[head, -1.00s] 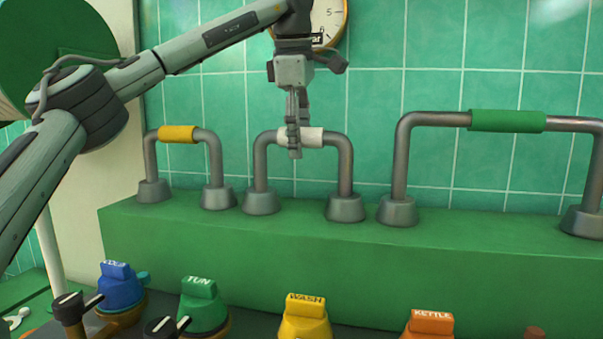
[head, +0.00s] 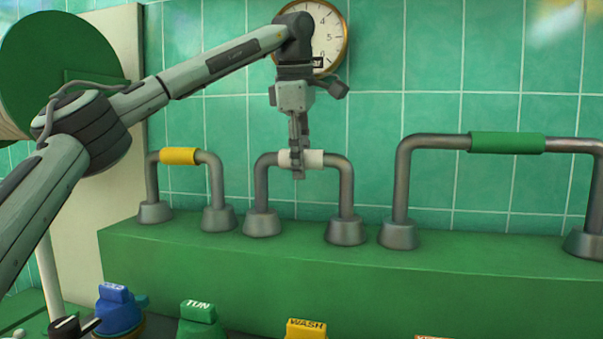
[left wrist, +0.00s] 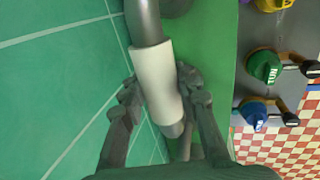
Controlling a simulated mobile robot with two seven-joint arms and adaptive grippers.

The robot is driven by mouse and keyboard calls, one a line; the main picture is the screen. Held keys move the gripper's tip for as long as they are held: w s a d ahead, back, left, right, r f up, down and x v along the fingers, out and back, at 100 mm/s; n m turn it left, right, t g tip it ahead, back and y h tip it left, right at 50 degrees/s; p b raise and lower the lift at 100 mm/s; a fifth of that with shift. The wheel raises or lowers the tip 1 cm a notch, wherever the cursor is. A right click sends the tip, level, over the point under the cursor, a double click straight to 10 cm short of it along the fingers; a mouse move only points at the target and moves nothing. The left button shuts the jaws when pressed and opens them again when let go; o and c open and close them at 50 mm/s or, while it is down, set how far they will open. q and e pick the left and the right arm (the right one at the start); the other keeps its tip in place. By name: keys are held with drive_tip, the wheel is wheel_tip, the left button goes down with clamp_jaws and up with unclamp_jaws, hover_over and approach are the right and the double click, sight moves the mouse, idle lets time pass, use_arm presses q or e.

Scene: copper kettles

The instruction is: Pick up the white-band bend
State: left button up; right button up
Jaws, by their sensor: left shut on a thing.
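The white-band bend (head: 313,158) is a grey U-shaped pipe with a white sleeve on its top bar. It stands upright with both cone-shaped feet on the green ledge (head: 330,274). My left gripper (head: 298,172) comes down from above and is shut on the white band, left of its middle in the head view. In the left wrist view the white-band bend (left wrist: 157,85) lies between the two fingers of my left gripper (left wrist: 153,100). The part of the band behind the fingers is hidden. My right gripper is not in view.
A yellow-band bend (head: 180,156) stands to the left and a larger green-band bend (head: 506,142) to the right. Green tiled wall is close behind. Labelled knobs, such as the blue one (head: 117,308) and the green TUN one (head: 199,315), stand in front below the ledge.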

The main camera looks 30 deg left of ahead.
use_arm(q)
drive_tip(key=shift+r, duration=0.8)
drive_tip(key=v, duration=0.3)
drive_tip(key=shift+s+a+r, duration=0.1)
drive_tip(key=shift+a, duration=0.05)
drive_tip(key=s+a+r+p, duration=0.1)
drive_tip(key=s+r, duration=0.5)
drive_tip(key=s, duration=0.4)
drive_tip(key=shift+s+a+r+p, duration=0.2)
drive_tip(key=shift+s+p, duration=0.1)
drive_tip(key=shift+s, duration=0.05)
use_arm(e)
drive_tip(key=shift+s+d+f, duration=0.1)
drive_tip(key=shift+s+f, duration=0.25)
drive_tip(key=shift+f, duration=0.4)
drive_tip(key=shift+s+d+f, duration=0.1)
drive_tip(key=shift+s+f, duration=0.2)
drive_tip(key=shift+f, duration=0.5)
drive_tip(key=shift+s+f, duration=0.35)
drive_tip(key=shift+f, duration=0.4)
use_arm(q)
drive_tip(key=shift+w+d+f, duration=0.1)
